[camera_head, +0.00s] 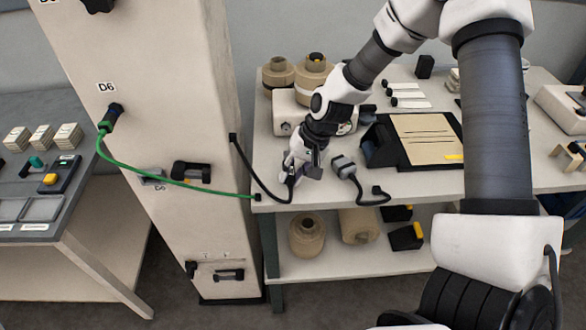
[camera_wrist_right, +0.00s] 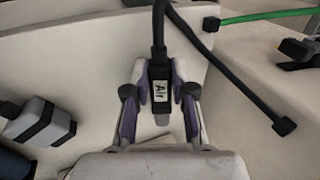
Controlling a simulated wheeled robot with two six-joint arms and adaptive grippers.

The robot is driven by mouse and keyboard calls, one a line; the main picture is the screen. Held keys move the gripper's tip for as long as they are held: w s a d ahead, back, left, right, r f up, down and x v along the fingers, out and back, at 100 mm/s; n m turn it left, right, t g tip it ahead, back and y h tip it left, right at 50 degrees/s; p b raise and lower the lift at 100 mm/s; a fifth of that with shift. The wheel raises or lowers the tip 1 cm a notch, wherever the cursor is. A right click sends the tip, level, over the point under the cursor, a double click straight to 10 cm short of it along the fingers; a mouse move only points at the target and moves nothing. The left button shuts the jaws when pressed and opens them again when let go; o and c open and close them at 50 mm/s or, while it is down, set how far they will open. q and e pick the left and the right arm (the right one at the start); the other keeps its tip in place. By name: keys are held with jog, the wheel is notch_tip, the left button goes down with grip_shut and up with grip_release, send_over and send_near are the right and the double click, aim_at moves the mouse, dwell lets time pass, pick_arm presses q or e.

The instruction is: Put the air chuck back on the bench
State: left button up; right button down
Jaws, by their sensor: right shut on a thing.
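The air chuck (camera_wrist_right: 160,92) is a dark handle with a white "Air" label and a short grey tip, in the right wrist view. My right gripper (camera_head: 296,172) is shut on it, with one finger on each side; the fingers also show in the right wrist view (camera_wrist_right: 160,105). A black hose runs from the chuck's far end. In the head view the gripper is at the left front edge of the bench (camera_head: 430,181), and the chuck is mostly hidden by it. I cannot tell whether the chuck touches the bench top. My left gripper is not in view.
A grey and black connector (camera_head: 343,165) with a black cable lies just right of the gripper. A black stand with a kraft sheet (camera_head: 425,138) is farther right. A tall beige column (camera_head: 170,120) stands left, with a green hose (camera_head: 160,178) running to the bench edge.

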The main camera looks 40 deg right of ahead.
jog(key=s+a+r+n+g+h+b, duration=0.1)
jog(key=s+a+n+b, duration=0.2)
jog(key=s, duration=0.4)
jog(key=s+a+r+n+g+h+b, duration=0.1)
jog(key=s+a+h+b, duration=0.15)
jog(key=s+a, duration=0.4)
jog(key=w+d, duration=0.3)
jog(key=w, duration=0.1)
jog(key=w+d, duration=0.3)
jog(key=w, duration=0.1)
jog(key=w+d, duration=0.3)
jog(key=w, duration=0.2)
jog(key=shift+w+d+f+p, duration=0.1)
jog(key=shift+d+p, duration=0.05)
jog(key=shift+p, duration=0.15)
jog(key=f, duration=0.3)
jog(key=shift+w+d+f, duration=0.15)
jog(key=shift+d, duration=0.05)
jog(key=shift+w+f, duration=0.15)
jog(key=shift+f, duration=0.05)
jog(key=c, duration=1)
grip_release()
jog(key=shift+f, duration=0.15)
